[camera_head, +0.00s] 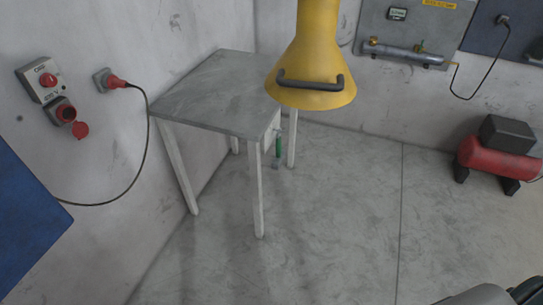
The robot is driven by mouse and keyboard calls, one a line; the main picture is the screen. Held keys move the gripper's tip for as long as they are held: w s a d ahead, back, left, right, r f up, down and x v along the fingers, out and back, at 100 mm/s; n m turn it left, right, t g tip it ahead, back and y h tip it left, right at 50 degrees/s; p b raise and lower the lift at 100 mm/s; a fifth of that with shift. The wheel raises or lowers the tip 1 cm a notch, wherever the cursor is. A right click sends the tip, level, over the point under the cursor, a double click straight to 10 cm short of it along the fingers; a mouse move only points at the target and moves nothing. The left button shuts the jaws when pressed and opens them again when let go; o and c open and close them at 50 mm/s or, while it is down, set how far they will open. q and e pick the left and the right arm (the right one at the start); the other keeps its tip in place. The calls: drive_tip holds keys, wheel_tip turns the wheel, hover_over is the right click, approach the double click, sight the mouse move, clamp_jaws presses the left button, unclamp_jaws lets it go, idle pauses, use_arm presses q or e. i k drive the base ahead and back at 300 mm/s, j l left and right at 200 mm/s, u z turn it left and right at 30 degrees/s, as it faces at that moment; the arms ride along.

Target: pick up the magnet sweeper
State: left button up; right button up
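No object is clearly recognisable as the magnet sweeper. A small upright item with a green section (279,147) shows at the right side of the grey-topped table (215,85), below its top. It is too small to tell what it is or whether it hangs or stands. Neither of my grippers is in view. A grey and black part shows at the bottom right corner, and I cannot tell what it is.
A yellow hood (312,75) with a dark handle hangs over the table's right side. A red compressor (497,160) stands on the floor at right. The middle floor is clear.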

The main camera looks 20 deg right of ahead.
sight(280, 154)
drive_tip(key=i+l+u, duration=0.15)
drive_tip(key=l+u, duration=0.65)
drive_tip(key=i+j, duration=0.05)
